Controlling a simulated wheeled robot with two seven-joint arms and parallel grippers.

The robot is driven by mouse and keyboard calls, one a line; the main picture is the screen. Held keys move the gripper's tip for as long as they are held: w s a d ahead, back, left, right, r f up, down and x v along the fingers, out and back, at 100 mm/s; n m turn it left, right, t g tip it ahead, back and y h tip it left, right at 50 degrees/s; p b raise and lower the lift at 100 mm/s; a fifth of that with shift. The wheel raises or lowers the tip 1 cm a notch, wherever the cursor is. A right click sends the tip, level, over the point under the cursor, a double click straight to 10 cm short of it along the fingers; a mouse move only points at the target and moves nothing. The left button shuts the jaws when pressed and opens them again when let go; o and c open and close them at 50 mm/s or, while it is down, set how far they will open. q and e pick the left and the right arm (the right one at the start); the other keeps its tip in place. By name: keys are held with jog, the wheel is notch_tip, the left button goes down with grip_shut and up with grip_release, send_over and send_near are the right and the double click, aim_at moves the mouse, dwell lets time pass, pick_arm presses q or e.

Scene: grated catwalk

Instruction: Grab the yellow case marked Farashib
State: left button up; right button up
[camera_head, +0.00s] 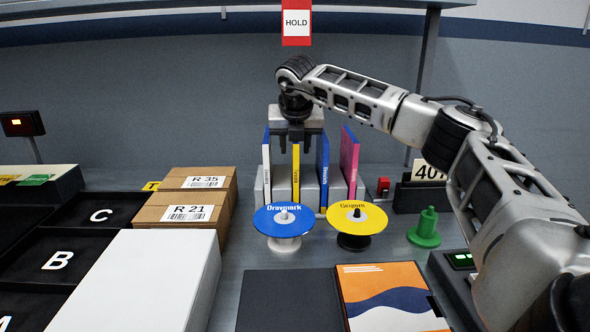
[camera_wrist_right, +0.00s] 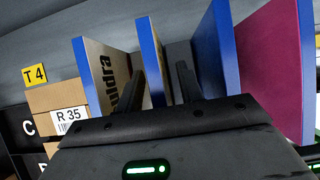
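The yellow case (camera_head: 296,178) stands upright in a grey rack (camera_head: 309,188), its narrow spine facing me; the spine's lettering is too small to read for sure. My right gripper (camera_head: 296,146) points down over its top, one finger on each side, with gaps showing between fingers and case. In the right wrist view the fingers (camera_wrist_right: 163,82) are apart, with a blue-edged case (camera_wrist_right: 152,58) between them. A white-spined case (camera_head: 266,172) stands to the left; a blue case (camera_head: 322,170) and a pink case (camera_head: 349,165) stand to the right. My left gripper is out of view.
Blue (camera_head: 284,219) and yellow (camera_head: 357,217) spools stand in front of the rack. Cartons (camera_head: 184,213) and a white box (camera_head: 145,280) are left. A green peg (camera_head: 428,225) and a 407 sign (camera_head: 429,172) are right. A HOLD sign (camera_head: 296,22) hangs above.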

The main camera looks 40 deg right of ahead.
grip_shut()
jog(key=shift+r, duration=0.1)
